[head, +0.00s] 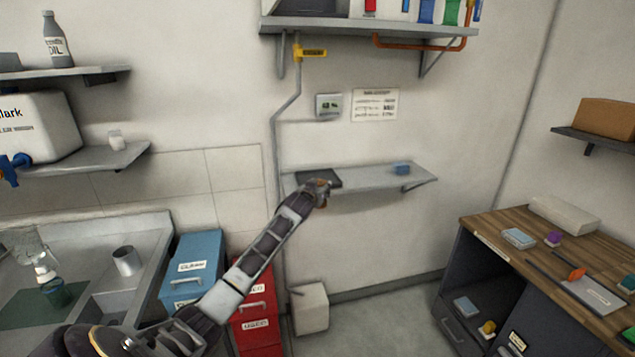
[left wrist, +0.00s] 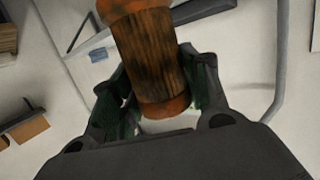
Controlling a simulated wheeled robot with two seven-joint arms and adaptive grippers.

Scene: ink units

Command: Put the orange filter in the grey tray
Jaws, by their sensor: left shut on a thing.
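My left gripper (head: 321,188) is shut on the orange filter, a ribbed brown cylinder with orange end caps. The filter (left wrist: 154,58) stands out between the fingers (left wrist: 155,95) in the left wrist view. In the head view only a small orange bit of the filter (head: 322,205) shows beside the gripper. A flat dark grey tray (head: 311,176) lies on the left part of the wall shelf, partly behind the gripper. I cannot tell how high the filter is relative to the tray. My right gripper is not in view.
The wall shelf (head: 385,178) also bears a small blue block (head: 402,169) toward its right end; its middle is clear. A higher shelf (head: 370,28) with a pipe hangs above. A wooden-topped bench (head: 490,222) with several small things stands at right.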

